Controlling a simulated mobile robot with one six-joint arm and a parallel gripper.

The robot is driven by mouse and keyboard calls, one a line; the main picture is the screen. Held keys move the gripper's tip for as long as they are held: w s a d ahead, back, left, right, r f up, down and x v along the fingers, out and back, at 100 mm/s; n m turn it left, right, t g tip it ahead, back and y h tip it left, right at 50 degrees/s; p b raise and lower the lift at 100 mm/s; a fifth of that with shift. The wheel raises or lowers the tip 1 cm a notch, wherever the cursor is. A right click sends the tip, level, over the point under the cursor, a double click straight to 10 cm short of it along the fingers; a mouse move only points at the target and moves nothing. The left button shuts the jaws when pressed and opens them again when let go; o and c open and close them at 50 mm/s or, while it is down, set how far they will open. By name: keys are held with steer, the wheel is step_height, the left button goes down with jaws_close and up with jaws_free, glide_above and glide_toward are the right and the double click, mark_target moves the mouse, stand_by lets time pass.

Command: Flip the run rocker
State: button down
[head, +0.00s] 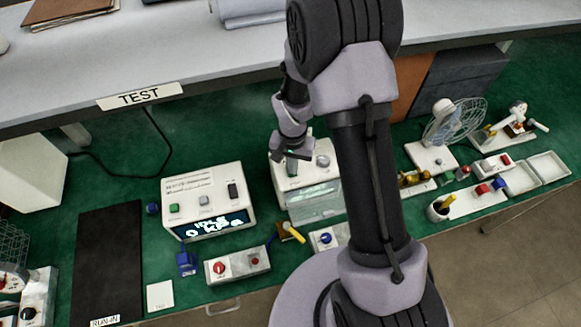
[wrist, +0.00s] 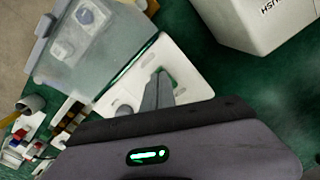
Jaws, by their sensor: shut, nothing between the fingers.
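A white canister pump (head: 276,173) with a clear front tank (head: 315,203) stands behind the middle of the green mat. My gripper (head: 292,165) is shut and empty, pointing down at the pump's top panel, left of a round grey knob (head: 323,160). In the wrist view my fingertips (wrist: 162,76) are over the white panel (wrist: 190,82), beside a small green part in a slot. The fingers mostly hide that part, so I cannot tell whether it is the run rocker, its position, or whether they touch it. The clear tank also shows there (wrist: 85,55).
A white display unit (head: 207,198) reading IDLE stands left of the pump, with a black switch (head: 232,190) on top. A fan (head: 455,125) stands right. The TEST shelf (head: 230,60) overhangs behind.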

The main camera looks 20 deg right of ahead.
step_height(320, 180, up, 7)
steer(key=p, duration=0.3)
steer(key=shift+f+p, duration=0.2)
steer(key=shift+p, duration=0.2)
steer(key=s+a+r+t+b, duration=0.25)
steer(key=s+r+b, duration=0.55)
steer(key=b, duration=0.5)
steer(key=s+a+r+n+t+y+b, duration=0.1)
steer(key=s+t+y+b, duration=0.1)
steer(key=s+b, duration=0.4)
steer(key=s+t, duration=0.1)
steer(key=s, duration=0.4)
steer(key=shift+a+n+b, duration=0.2)
steer(key=shift+n+b, duration=0.1)
steer(key=shift+b, duration=0.1)
steer(key=shift+r, duration=0.15)
